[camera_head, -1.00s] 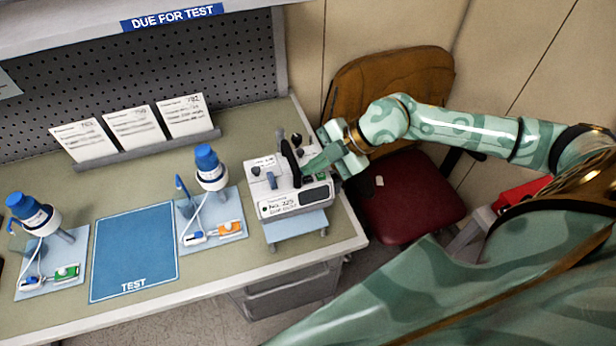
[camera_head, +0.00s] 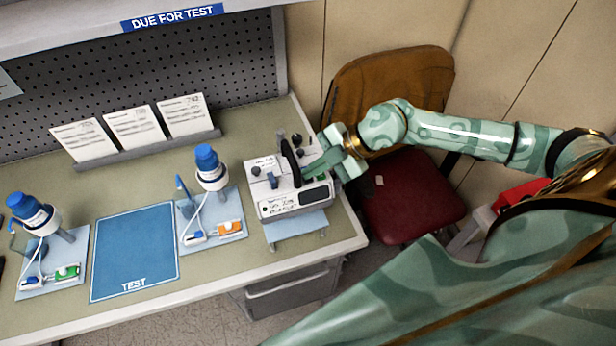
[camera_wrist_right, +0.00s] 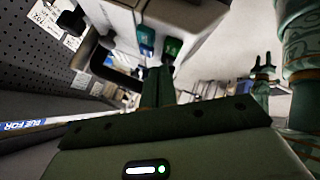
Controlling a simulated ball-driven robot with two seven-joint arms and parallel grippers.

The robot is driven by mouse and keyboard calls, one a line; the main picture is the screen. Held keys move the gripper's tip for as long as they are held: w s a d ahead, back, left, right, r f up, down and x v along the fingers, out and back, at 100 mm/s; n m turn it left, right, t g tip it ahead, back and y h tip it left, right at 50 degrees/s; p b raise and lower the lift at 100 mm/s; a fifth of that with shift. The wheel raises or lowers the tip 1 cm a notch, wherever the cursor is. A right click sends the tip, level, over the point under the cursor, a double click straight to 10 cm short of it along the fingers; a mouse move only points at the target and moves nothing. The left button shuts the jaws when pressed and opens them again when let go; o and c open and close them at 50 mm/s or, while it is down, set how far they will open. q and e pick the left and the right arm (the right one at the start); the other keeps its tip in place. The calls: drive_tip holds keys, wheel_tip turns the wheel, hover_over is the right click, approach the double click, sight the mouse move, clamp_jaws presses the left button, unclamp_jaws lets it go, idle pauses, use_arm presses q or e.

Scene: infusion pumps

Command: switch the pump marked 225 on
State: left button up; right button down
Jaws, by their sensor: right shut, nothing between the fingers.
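The pump marked 225 (camera_head: 293,208) is a pale grey box with a dark handle, knobs on top and a dark display. It stands on a small blue stand (camera_head: 297,231) at the bench's right end. My right gripper (camera_head: 308,174) is shut and empty, its fingers reaching in from the right over the pump's right side.
A blue TEST mat (camera_head: 135,250) lies left of the pump. Two blue-capped devices (camera_head: 208,165) (camera_head: 32,212) stand on pale blue trays. Cards (camera_head: 135,128) stand behind. A chair (camera_head: 405,205) is right of the bench.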

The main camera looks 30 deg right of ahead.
sight(314, 180)
drive_tip(key=shift+f, duration=0.35)
drive_tip(key=shift+r, duration=0.1)
idle(0.4)
drive_tip(key=shift+r+p, duration=0.85)
drive_tip(key=shift+p, duration=0.25)
wheel_tip(314, 180, up, 5)
drive_tip(key=p, duration=0.5)
drive_tip(key=shift+p, duration=0.3)
